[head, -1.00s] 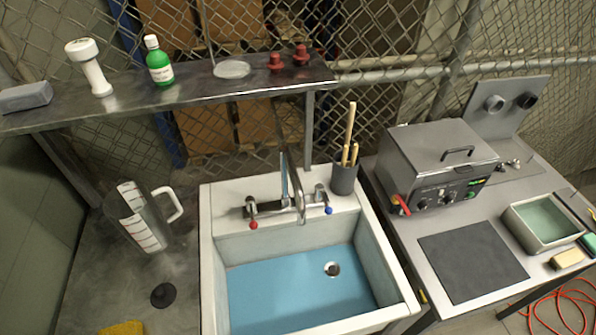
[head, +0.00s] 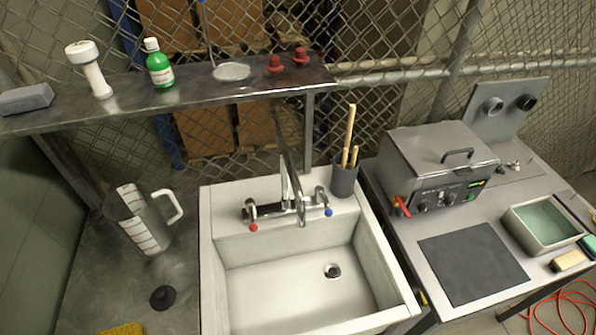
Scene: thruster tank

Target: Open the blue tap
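The blue tap (head: 328,212) is a small blue-tipped handle on the right side of the faucet (head: 290,207) at the back of the white sink (head: 208,260). A red-tipped tap (head: 253,227) is on the left side. The curved metal spout (head: 300,200) rises between them and leans over the basin. The basin looks white inside, with a dark round drain (head: 332,271) visible. Neither of my grippers is in view.
A dark cup with wooden-handled brushes (head: 344,180) stands by the sink's back right corner. A measuring jug (head: 143,220) and a black plunger-like disc (head: 162,297) are at left. A metal shelf (head: 120,100) spans behind. A grey lidded machine (head: 435,160) is at right.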

